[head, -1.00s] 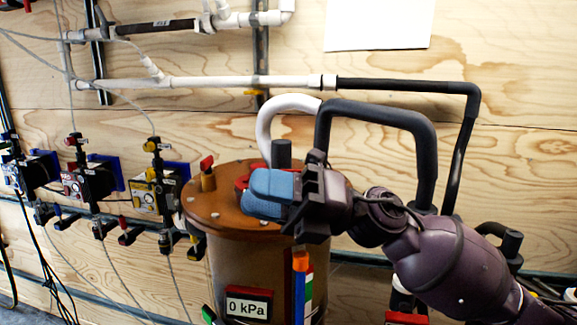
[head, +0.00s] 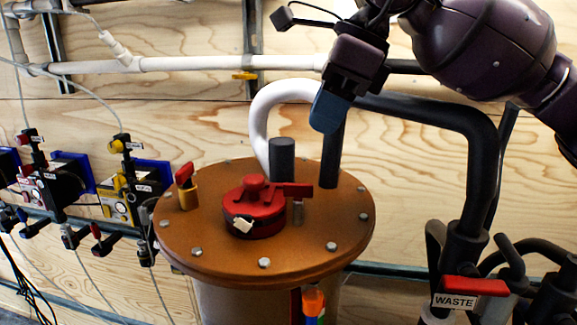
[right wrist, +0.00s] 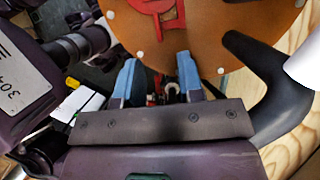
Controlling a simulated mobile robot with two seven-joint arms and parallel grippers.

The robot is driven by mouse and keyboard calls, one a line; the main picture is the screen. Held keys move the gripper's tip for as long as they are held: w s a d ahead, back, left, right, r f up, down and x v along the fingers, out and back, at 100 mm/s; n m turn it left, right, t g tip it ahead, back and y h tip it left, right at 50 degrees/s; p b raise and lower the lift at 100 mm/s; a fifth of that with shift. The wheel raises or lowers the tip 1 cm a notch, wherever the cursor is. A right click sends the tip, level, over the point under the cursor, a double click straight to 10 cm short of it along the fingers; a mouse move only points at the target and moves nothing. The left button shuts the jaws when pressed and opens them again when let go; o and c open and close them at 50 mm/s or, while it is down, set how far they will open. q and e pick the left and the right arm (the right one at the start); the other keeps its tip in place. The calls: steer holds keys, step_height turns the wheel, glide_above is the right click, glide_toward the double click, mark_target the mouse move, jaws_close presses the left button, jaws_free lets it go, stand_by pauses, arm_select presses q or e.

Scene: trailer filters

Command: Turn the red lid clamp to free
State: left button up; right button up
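The red lid clamp (head: 254,207) sits on the round orange-brown lid (head: 215,252) of the vessel. Its bar points to the right, and a small white piece shows on its front. My right gripper (head: 328,108) is above and behind the lid, apart from the clamp, with its blue fingers pointing down. In the right wrist view the two blue fingers (right wrist: 158,78) are spread with nothing between them. The red clamp (right wrist: 162,18) shows there beyond the fingers, cut by the top edge. My left gripper is not in view.
A small red-handled valve (head: 186,185) and a dark grey post (head: 282,160) stand on the lid. A black hose (head: 440,115) and a white hose (head: 262,120) arch behind it. A red WASTE handle (head: 475,286) is at the right. Valve blocks line the left wall.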

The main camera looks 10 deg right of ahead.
mark_target(293, 183)
steer(key=x, duration=0.4)
steer(key=shift+s, duration=0.35)
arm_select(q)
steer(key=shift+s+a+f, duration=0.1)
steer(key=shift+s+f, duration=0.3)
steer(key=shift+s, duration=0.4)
arm_select(e)
steer(key=x, duration=0.6)
steer(key=shift+w+a+f, duration=0.1)
steer(key=shift+f, duration=0.25)
steer(key=c, duration=0.6)
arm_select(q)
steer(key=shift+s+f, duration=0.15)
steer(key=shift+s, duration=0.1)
arm_select(e)
jaws_close()
